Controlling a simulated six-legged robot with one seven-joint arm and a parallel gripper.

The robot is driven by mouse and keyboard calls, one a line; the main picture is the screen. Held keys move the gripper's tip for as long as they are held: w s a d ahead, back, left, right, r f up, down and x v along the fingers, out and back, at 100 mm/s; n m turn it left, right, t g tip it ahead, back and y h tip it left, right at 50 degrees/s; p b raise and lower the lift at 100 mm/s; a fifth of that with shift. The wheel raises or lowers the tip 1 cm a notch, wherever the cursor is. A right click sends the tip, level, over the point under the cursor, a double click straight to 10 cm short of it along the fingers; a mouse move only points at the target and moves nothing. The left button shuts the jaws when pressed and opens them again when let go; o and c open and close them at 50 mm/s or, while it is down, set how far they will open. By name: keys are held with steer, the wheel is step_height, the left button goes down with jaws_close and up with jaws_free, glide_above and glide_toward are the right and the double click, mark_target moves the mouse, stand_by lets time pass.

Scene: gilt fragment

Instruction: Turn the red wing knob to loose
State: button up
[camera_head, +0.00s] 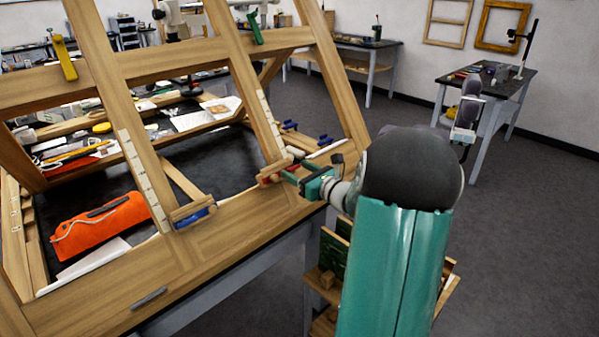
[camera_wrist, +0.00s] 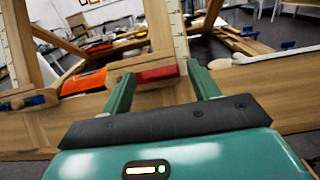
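The red wing knob (camera_head: 268,179) is on the wooden frame's lower rail, at the foot of an upright with a white scale. In the wrist view the red wing knob (camera_wrist: 157,74) lies crosswise, ahead of and between my fingertips. My gripper (camera_head: 287,171) reaches the rail from the right. In the wrist view my gripper (camera_wrist: 160,73) is open, with a finger on either side of the knob and a small gap showing at each. I cannot tell how deep the knob sits between the fingers. My arm hides part of the rail's right end in the head view.
A blue wing knob (camera_head: 196,216) is on the same rail to the left. Another blue knob (camera_head: 325,140) is beyond, to the right. An orange cloth bundle (camera_head: 101,223) lies inside the frame. Slanted uprights (camera_head: 128,120) stand near my gripper. The floor (camera_head: 520,230) at right is clear.

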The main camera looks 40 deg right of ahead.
steer(key=c, duration=0.8)
